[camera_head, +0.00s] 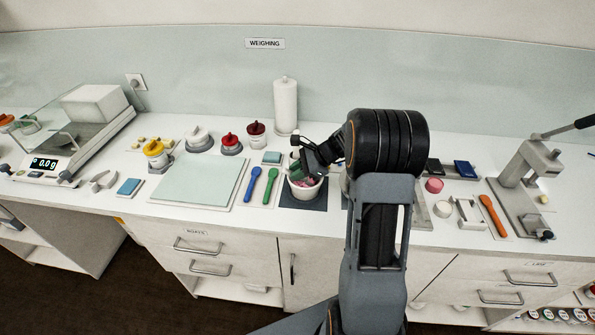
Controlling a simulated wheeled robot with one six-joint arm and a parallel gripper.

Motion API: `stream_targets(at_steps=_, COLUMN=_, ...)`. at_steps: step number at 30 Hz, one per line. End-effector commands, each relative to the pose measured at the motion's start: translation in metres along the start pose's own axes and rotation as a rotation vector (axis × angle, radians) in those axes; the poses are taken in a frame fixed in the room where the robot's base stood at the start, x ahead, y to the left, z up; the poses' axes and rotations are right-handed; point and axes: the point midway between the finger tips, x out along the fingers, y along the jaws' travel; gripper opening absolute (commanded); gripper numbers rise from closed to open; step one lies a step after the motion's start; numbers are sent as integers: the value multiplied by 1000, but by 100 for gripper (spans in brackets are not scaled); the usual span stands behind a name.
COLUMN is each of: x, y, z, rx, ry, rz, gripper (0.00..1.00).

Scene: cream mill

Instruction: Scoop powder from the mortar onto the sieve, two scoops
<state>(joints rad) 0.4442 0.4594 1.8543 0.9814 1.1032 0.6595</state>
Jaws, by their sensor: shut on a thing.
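The white mortar (304,190) stands on a dark mat (291,203) right of the middle of the counter. Pink powder (306,182) shows inside it. My gripper (303,163) is over the mortar, tilted down to the left. It is shut on a small tool, mostly hidden by the jaws; a dark greenish part shows at the mortar's rim. I cannot tell whether the tool holds powder. I cannot make out the sieve for certain; a metal rim (345,190) right of the mortar is mostly hidden behind my arm.
A blue spatula (252,184) and a green spatula (271,186) lie left of the mortar, beside a pale board (200,180). A paper roll (286,107) stands behind. Several lidded jars, a balance (45,165) and a press (525,180) occupy the counter.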

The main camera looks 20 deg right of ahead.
Motion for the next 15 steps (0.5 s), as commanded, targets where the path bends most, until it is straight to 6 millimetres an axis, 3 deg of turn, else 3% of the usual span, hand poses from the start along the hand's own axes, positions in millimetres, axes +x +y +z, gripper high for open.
stream_targets(at_steps=15, x=-29, y=-11, z=32, rx=-6, ry=-1, rz=-3, gripper=0)
